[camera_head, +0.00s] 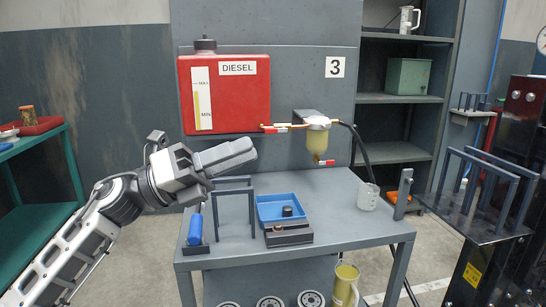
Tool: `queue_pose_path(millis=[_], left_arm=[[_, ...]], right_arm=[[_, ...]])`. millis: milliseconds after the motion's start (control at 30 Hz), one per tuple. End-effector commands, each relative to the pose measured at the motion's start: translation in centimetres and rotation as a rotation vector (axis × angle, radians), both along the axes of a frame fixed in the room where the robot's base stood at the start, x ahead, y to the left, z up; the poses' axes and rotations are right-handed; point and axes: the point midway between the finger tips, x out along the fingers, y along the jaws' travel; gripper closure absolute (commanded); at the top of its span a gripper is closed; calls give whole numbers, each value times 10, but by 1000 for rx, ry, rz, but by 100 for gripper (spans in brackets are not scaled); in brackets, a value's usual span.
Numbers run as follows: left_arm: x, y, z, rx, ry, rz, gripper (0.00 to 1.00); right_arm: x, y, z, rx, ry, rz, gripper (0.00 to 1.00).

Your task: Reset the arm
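My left arm comes in from the left. Its gripper (248,150) is raised above the left part of the grey workbench (340,232), in front of the lower part of the red diesel tank (225,90). The fingers point right and lie close together, with nothing seen between them. The gripper appears apart from the bench and the things on it. My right gripper is not in view.
On the bench are a dark frame stand (252,212), a blue tool handle (195,229), a blue tray (268,199), a dark block (289,238) and a clear beaker (368,197). A filter (318,140) hangs above. The bench's right front is clear.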

Motion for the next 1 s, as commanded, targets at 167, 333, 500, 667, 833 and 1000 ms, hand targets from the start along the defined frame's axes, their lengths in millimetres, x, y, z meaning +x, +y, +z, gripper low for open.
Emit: queue_pose_path(millis=[167,333,500,667,833,1000], left_arm=[[1,10,-59,-369,486,42,71],[-5,38,-145,-722,1010,151,71],[-47,66,-254,-1055,1545,317,71],[-115,80,-340,-1305,1958,491,71],[-175,83,-385,-1457,2215,623,71],[-196,83,-397,-1506,2294,667,71]], right_arm=[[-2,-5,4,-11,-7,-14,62],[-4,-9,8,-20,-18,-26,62],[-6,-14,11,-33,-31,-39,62],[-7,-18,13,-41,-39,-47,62],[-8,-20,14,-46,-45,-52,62],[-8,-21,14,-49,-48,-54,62]])
